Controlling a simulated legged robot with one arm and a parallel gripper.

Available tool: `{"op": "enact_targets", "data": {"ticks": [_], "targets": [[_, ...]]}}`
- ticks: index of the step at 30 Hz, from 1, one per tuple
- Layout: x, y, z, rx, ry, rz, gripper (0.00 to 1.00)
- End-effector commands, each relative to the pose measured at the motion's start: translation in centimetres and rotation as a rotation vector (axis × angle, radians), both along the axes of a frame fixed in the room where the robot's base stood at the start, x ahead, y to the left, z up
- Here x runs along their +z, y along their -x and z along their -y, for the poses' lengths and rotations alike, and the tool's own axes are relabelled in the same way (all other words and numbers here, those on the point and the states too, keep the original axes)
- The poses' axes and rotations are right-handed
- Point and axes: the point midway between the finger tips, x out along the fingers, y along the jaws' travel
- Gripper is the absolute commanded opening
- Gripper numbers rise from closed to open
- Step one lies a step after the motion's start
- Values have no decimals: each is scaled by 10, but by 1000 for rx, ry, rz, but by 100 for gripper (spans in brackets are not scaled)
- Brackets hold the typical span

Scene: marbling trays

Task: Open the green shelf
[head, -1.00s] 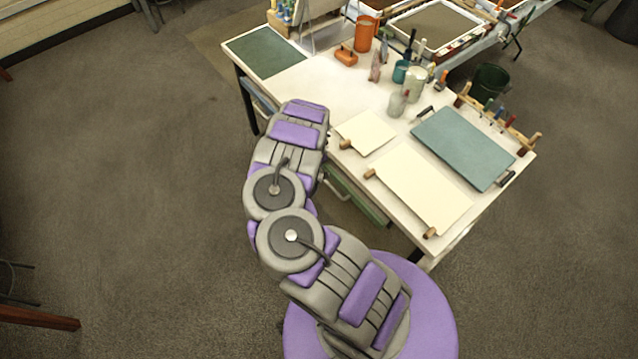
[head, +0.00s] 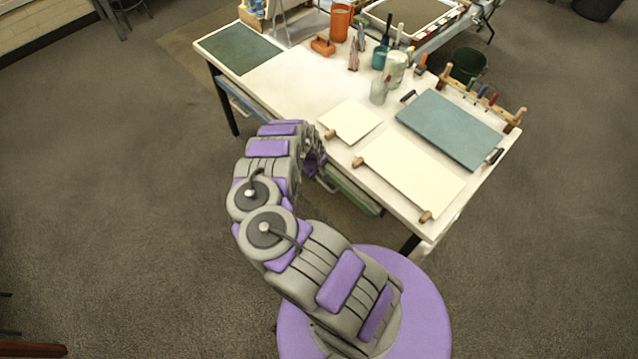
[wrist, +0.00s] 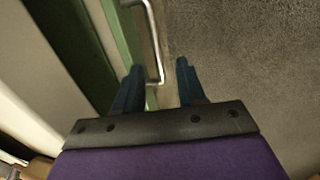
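The green shelf (head: 355,190) is a drawer-like unit under the front edge of the white table, partly hidden by my arm in the head view. Its green front (wrist: 118,42) runs along the left of the wrist view, with a pale metal bar handle (wrist: 156,40) standing off it. My gripper (wrist: 160,68) is open, with its two dark blue fingers apart. The lower end of the handle lies between the fingertips in the picture; I cannot tell whether either finger touches it. In the head view my gripper (head: 316,165) is mostly hidden beside the table edge.
The white table (head: 290,85) carries cream sheets (head: 412,180), a teal board (head: 450,128), a tool rack and several jars. A blue shelf (head: 245,98) sits under the table's left part. The grey carpet left of the table is clear.

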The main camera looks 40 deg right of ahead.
Motion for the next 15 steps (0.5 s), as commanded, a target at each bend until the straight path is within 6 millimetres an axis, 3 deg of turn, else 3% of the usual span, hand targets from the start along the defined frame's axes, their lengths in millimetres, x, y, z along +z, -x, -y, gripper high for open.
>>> {"op": "enact_targets", "data": {"ticks": [1,6,15], "targets": [[-13,2,4,-2,0,-2,40],[-43,1,11,0,-1,-1,40],[-66,-1,11,0,3,1,40]]}}
